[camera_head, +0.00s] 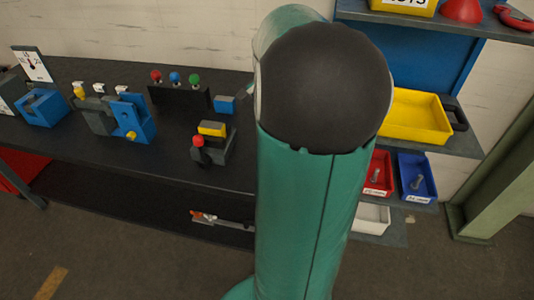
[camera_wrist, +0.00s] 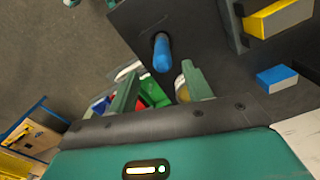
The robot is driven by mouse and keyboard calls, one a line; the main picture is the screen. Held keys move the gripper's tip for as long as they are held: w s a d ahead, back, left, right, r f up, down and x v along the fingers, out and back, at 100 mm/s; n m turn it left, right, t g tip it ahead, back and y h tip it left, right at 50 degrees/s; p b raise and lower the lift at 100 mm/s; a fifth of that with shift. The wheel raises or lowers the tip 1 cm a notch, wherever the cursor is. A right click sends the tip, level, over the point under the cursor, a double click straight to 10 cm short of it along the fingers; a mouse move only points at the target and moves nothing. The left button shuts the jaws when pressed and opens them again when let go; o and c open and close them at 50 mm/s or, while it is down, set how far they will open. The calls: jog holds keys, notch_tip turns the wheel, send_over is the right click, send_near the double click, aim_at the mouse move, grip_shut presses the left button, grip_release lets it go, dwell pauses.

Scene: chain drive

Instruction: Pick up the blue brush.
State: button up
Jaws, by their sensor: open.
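A blue rounded cylinder (camera_wrist: 161,52), which looks like the brush's handle, sticks out of a dark ring on the dark bench top in the wrist view. No bristles show. My gripper (camera_wrist: 160,70) is open, its two green fingers apart. The cylinder lies between the fingers in the picture, a little beyond their tips; I cannot tell the exact gap. Nothing is held.
A blue block (camera_wrist: 277,78) and a yellow-topped fixture (camera_wrist: 278,17) lie right of the cylinder. The dark bench (camera_head: 190,165) carries several fixtures and coloured knobs. A shelf with a yellow bin (camera_head: 415,118), red bin (camera_head: 378,174) and blue bin (camera_head: 417,176) stands right of my arm.

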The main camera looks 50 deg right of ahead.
jog(key=f, duration=0.7)
jog(key=shift+w+d, duration=0.1)
jog(key=shift+w, duration=0.1)
jog(key=shift+r, duration=0.1)
jog(key=shift+c, duration=0.2)
jog(key=c, duration=1)
